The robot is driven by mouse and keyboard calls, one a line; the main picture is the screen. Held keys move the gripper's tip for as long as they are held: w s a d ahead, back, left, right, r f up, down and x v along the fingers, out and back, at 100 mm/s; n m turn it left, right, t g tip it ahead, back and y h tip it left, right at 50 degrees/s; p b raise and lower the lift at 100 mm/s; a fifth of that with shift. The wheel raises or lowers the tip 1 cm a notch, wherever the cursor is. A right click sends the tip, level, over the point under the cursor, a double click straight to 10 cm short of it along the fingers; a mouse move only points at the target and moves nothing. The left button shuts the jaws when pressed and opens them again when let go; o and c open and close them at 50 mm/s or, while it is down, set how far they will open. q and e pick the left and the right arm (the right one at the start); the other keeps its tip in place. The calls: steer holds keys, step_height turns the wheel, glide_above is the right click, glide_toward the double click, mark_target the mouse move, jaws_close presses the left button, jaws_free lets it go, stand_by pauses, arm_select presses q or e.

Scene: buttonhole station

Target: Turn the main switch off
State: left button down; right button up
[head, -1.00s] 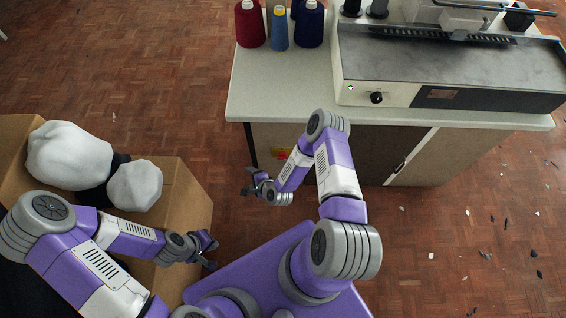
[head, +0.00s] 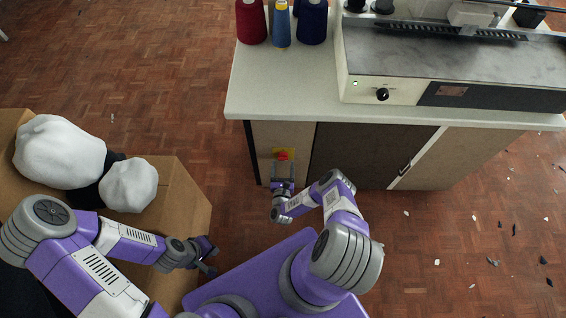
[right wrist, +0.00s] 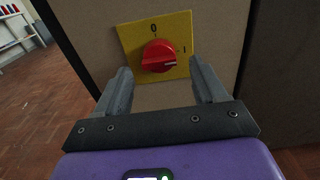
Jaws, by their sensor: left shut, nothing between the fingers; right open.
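The main switch is a red rotary knob (right wrist: 158,56) on a yellow plate (right wrist: 181,28) marked 0 at the top and I at the right. The knob's white mark points right, towards the I. In the head view the knob (head: 283,155) sits on the cabinet front below the worktop. My right gripper (right wrist: 160,80) is open, its fingers pointing at the plate on either side of the knob and short of it; in the head view it is just in front of the switch (head: 283,170). My left gripper (head: 211,258) is shut and empty, beside the cardboard box.
Thread cones (head: 281,25) stand at the back left. A cardboard box (head: 180,205) with white bundles is at left. Scraps litter the right floor.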

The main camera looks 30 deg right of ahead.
mark_target(283, 158)
steer(key=shift+b+x, duration=0.3)
steer(key=shift+x, duration=1.25)
steer(key=shift+a, duration=0.1)
steer(key=c, duration=1)
steer(key=shift+c, duration=0.2)
steer(key=shift+n, duration=0.4)
steer(key=shift+s+n, duration=0.1)
steer(key=shift+n, duration=8.5)
